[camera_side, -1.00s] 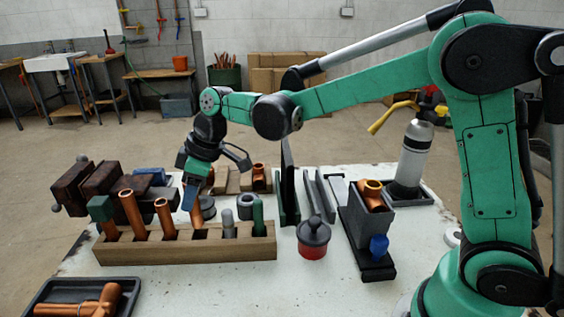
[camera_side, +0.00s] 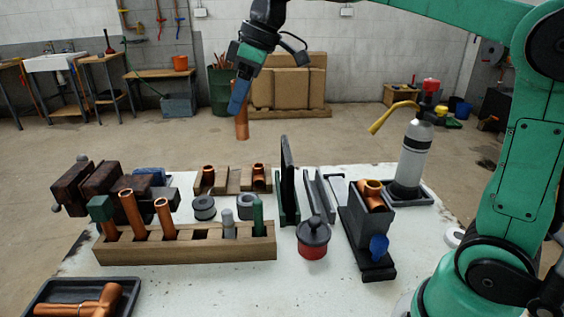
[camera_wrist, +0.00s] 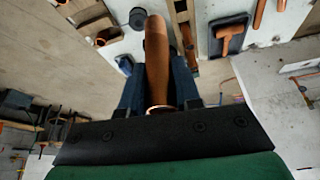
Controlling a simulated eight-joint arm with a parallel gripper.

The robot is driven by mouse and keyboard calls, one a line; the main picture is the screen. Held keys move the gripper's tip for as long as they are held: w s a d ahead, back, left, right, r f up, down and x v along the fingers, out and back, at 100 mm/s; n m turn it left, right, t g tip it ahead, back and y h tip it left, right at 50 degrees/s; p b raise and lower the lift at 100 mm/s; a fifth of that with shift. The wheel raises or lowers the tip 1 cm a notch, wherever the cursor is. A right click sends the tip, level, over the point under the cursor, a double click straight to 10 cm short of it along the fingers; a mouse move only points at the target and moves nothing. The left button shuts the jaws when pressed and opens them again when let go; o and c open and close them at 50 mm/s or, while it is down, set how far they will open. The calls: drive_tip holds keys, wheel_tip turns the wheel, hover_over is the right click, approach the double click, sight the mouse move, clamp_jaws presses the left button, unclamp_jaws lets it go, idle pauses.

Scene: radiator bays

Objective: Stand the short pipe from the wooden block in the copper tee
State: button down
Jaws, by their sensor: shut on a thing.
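My gripper (camera_side: 238,105) is raised high above the back of the bench, shut on a short copper pipe (camera_side: 242,125). The pipe hangs nearly upright below the blue fingers; in the wrist view it also shows between the fingers (camera_wrist: 157,60). The wooden block (camera_side: 180,252) stands at the front left, with an empty hole near its middle and two copper pipes, grey and green pieces in other holes. A copper fitting that looks like a tee (camera_side: 371,187) sits in a dark grey holder (camera_side: 372,222) with a blue knob. The pipe is well apart from it.
Two more copper fittings (camera_side: 208,174) (camera_side: 259,174) sit in wooden pieces at the back. A tall dark plate (camera_side: 288,175), a red-and-black pot (camera_side: 313,240) and a torch cylinder (camera_side: 411,160) stand around. A black tray (camera_side: 42,300) holds copper parts at the front left.

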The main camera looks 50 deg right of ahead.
drive_tip(key=s+d+m+h, duration=0.1)
drive_tip(key=s+d+m, duration=0.2)
drive_tip(key=s+d, duration=0.7)
drive_tip(key=s+d+f+m+t, duration=0.1)
drive_tip(key=s+d+f, duration=0.2)
drive_tip(key=s+f, duration=0.3)
drive_tip(key=shift+s+d+f+m+h, duration=0.2)
drive_tip(key=shift+s+f+m+h, duration=0.15)
drive_tip(key=shift+s, duration=0.85)
drive_tip(key=shift+f, duration=0.1)
drive_tip(key=shift+f, duration=0.25)
drive_tip(key=shift+f, duration=0.1)
drive_tip(key=shift+f, duration=0.45)
drive_tip(key=shift+f, duration=0.15)
